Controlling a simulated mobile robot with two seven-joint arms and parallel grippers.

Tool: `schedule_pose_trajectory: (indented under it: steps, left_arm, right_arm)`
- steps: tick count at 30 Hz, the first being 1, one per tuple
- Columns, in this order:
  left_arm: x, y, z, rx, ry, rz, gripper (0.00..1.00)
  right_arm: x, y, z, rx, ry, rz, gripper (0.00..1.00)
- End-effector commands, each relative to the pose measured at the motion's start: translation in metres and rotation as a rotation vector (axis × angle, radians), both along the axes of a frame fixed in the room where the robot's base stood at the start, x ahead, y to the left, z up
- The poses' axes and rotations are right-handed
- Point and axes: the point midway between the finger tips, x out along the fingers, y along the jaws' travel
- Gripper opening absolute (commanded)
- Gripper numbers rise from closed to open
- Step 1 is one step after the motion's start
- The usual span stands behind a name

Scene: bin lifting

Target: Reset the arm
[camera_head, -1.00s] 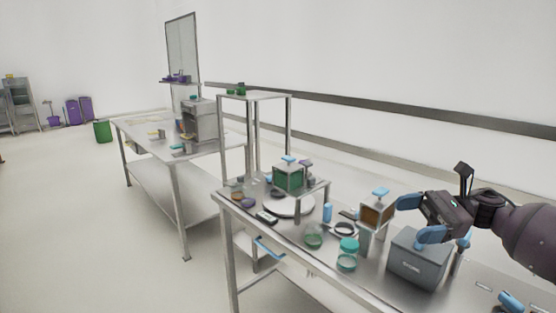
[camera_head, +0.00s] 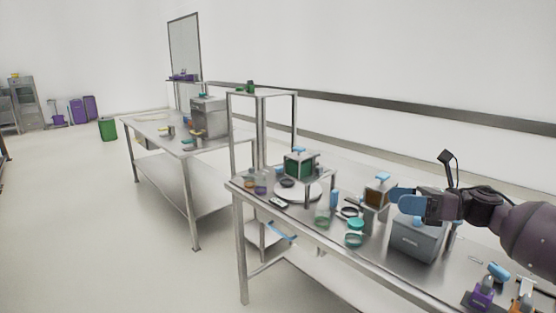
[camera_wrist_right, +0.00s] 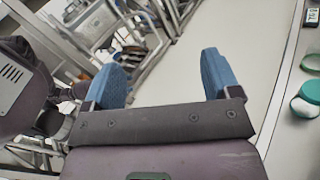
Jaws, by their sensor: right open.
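My right gripper (camera_head: 408,204) comes in from the right in the head view, above the grey box on the table. Its blue fingers stand apart with nothing between them. In the right wrist view, the same gripper (camera_wrist_right: 165,85) shows its two blue fingers wide apart, with floor and metal frames beyond. My left gripper is not in the head view.
The near metal table (camera_head: 232,184) holds a grey box (camera_head: 418,243), a brown-sided container (camera_head: 376,195), a teal-lidded jar (camera_head: 355,233) and a green container (camera_head: 299,164) on a stand. A second table (camera_head: 158,132) stands farther back.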

Motion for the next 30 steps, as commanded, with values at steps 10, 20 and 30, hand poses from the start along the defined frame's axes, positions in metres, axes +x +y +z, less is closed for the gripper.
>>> schedule_pose_trajectory:
  steps: [10, 20, 30]
  left_arm:
    - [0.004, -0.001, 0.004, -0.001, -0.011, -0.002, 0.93]
    - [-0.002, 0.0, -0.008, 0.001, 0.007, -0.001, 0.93]
    - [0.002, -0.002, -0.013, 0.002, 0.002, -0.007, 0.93]
  right_arm:
    - [0.028, 0.047, -0.012, 0.515, 0.705, -0.288, 0.82]
    - [-0.011, 0.051, -0.143, 1.151, 1.457, -0.479, 0.82]
    - [-0.104, 0.031, -0.276, 1.681, 1.902, -0.669, 0.82]
